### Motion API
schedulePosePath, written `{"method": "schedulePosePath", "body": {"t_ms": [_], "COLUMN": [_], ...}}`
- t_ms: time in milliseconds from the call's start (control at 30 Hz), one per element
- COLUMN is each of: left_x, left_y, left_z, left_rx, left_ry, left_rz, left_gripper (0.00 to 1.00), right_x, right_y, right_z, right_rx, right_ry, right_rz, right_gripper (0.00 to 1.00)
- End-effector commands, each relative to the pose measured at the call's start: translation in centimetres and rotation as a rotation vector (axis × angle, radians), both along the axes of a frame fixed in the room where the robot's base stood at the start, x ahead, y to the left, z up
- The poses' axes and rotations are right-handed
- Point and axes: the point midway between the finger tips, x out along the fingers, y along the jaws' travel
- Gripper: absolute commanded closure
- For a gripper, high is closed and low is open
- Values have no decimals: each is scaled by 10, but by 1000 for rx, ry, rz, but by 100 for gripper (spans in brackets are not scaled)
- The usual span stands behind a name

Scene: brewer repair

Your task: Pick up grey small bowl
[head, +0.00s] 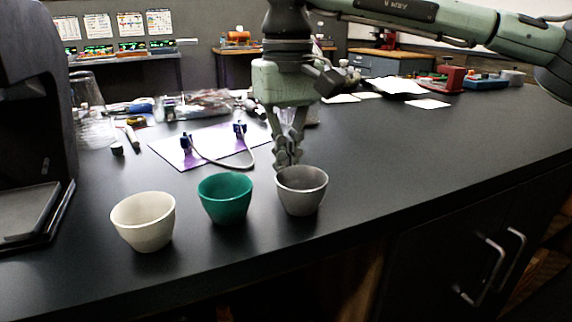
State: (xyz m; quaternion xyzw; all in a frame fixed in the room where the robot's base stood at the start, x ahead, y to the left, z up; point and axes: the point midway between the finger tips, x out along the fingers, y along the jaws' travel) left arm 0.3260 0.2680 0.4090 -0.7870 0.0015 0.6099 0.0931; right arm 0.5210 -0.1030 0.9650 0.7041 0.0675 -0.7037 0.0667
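The grey small bowl (303,199) stands upright on the dark counter, at the right end of a row of three bowls in the head view. Its inside looks empty. My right gripper (287,162) comes down from above, with its fingers pointing down at the bowl's back left rim. The fingertips are partly hidden behind the rim, so I cannot tell whether they touch it or how far apart they are. My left gripper is not in view.
A green bowl (225,202) stands close left of the grey one, and a cream bowl (145,226) further left. Behind them lies a white sheet (215,142) with a cable (225,164). A dark machine (35,120) stands at left. The counter (400,170) is clear to the right.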

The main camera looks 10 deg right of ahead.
Motion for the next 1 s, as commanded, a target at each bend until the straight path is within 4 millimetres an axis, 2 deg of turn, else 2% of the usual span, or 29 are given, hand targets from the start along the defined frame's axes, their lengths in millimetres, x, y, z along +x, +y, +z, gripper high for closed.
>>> {"method": "schedulePosePath", "body": {"t_ms": [100, 233, 667, 833, 1000], "left_x": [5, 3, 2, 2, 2], "left_y": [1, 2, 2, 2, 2], "left_z": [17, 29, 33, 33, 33], "left_rx": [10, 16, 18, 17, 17], "left_ry": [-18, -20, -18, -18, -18], "left_rz": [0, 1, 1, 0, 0], "left_gripper": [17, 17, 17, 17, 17], "right_x": [-22, -39, -43, -42, -42], "right_y": [-5, -8, -8, -8, -7], "right_z": [-5, -3, 1, 19, 55], "right_rx": [0, 1, -1, 0, 1], "right_ry": [3, 2, 1, -1, -2], "right_rz": [6, 4, 2, 2, 2], "right_gripper": [100, 100, 100, 100, 100]}}
